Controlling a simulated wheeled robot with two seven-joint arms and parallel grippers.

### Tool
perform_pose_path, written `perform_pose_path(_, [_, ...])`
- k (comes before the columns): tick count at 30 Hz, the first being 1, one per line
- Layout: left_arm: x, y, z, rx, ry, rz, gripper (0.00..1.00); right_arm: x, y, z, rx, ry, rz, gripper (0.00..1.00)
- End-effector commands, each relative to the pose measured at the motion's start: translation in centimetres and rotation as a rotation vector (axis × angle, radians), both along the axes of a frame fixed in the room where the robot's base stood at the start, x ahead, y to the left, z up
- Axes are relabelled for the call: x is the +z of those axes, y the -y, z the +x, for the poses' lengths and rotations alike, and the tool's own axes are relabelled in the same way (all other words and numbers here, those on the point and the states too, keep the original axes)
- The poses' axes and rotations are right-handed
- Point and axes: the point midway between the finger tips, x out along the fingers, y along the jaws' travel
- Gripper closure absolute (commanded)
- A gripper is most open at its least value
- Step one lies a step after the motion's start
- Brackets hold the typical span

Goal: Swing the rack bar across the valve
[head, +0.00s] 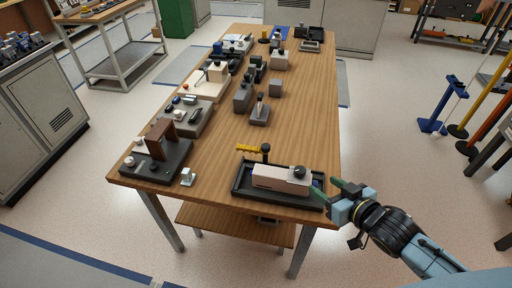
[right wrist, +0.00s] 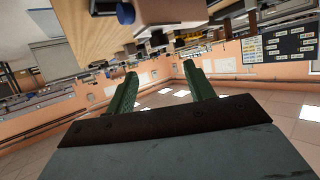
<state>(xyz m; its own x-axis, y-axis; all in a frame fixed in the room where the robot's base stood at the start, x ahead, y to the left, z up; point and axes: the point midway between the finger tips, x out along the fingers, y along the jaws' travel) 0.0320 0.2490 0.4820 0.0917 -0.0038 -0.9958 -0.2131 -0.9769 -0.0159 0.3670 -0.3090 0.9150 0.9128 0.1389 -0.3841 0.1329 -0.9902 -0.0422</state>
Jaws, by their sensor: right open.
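A black tray (head: 240,190) lies at the near right corner of the wooden table. In it sits a long beige block (head: 280,178) with a black knob (head: 299,172) on its right end, which may be the valve. A yellow toothed bar (head: 249,148), probably the rack bar, sticks out leftward beside a black-knobbed post (head: 266,151) behind the block. My right gripper (head: 327,187) is open and empty beside the tray's right end. In the right wrist view its green fingers (right wrist: 160,70) are spread with nothing between them; the beige block (right wrist: 170,10) shows beyond, at the top.
A dark base with a brown block (head: 160,138) stands at the table's near left, with a small white piece (head: 188,177) beside it. Several fixtures line the left and far sides. The table's right middle (head: 312,110) is clear. Blue and yellow stands (head: 435,120) are on the floor at right.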

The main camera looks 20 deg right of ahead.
Motion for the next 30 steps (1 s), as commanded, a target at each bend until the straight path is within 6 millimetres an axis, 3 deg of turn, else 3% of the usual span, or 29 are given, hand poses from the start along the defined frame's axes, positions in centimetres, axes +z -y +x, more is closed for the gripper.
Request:
perform_pose_path(1, [0.0,0.0,0.0,0.0,0.0,0.0,0.33,0.0,0.0,0.0,0.0,-0.001,0.0,0.52])
perform_pose_path(6, [0.0,0.0,0.0,0.0,0.0,0.0,0.33,-0.7,-0.7,-0.7,-0.018,-0.056,-0.017,0.74])
perform_pose_path(12, [0.0,0.0,0.0,0.0,0.0,0.0,0.33,-3.0,-3.0,-3.9,-0.058,-0.272,-0.089,1.0])
perform_pose_path(23, [0.0,0.0,0.0,0.0,0.0,0.0,0.33,-6.8,-6.8,-10.7,-0.026,-0.67,-0.177,1.0])
perform_pose_path(26, [0.0,0.0,0.0,0.0,0.0,0.0,0.33,-10.2,-8.3,-12.8,0.013,-0.813,-0.192,1.0])
perform_pose_path(30, [0.0,0.0,0.0,0.0,0.0,0.0,0.33,-14.3,-8.9,-13.6,0.037,-0.881,-0.204,1.0])
